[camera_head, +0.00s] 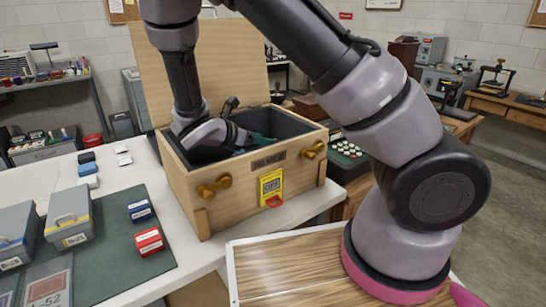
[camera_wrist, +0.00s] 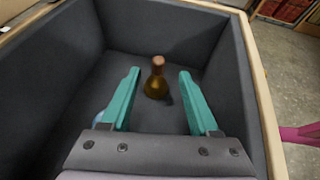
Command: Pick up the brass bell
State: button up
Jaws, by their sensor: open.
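The brass bell (camera_wrist: 155,86) stands upright on the dark floor of the wooden chest, with its brown handle on top, in the wrist view. My gripper (camera_wrist: 158,73) is open, and its two teal fingers reach into the chest with the bell seen between them, a little ahead. I cannot tell how far the tips are above the bell. In the head view my gripper (camera_head: 255,141) is inside the open chest (camera_head: 240,183), partly behind its front wall. The bell is hidden there.
The chest's dark padded walls (camera_wrist: 233,75) enclose my gripper closely. Its lid (camera_head: 225,60) stands open at the back. A white table (camera_head: 115,165) holds a green mat (camera_head: 110,262) with grey cases (camera_head: 68,220) and small red and blue boxes. A low striped wooden surface (camera_head: 290,270) lies in front.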

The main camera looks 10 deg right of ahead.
jog(key=x, duration=0.7)
jog(key=shift+w+d+f, duration=0.1)
jog(key=shift+w+f, duration=0.1)
jog(key=shift+f, duration=0.05)
grip_shut()
dwell(1.1)
